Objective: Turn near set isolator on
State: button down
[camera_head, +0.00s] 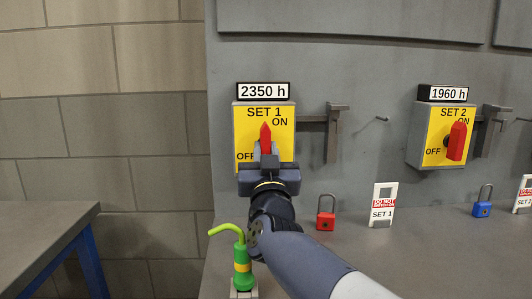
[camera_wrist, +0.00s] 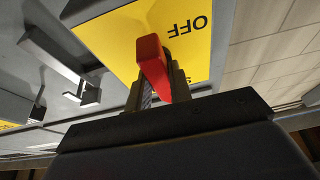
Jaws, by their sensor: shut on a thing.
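The SET 1 isolator (camera_head: 243,133) is a yellow-faced box on the grey wall panel, under a "2350 h" plate (camera_head: 263,90). Its red handle (camera_head: 265,134) points about straight up, its tip just left of the ON label; OFF is at lower left. My gripper (camera_head: 265,150) is in front of the box, shut on the red handle. In the wrist view the handle (camera_wrist: 152,62) sits between my fingers, with OFF upside down on the yellow face. My gripper hides the handle's lower part and pivot. The SET 2 isolator (camera_head: 432,135) is to the right, its red handle upright.
A grey bracket (camera_head: 333,130) and a small hook (camera_head: 382,119) stick out right of SET 1. On the ledge stand a red padlock (camera_head: 326,220), a SET 1 tag (camera_head: 383,210), a blue padlock (camera_head: 483,208) and a green oil can (camera_head: 242,265). A table (camera_head: 45,228) stands left.

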jog(key=c, duration=1.3)
grip_release()
notch_tip(320, 180, up, 10)
jog(key=p, duration=0.4)
jog(key=shift+n, duration=0.4)
notch_tip(320, 180, down, 10)
jog(key=b, duration=0.4)
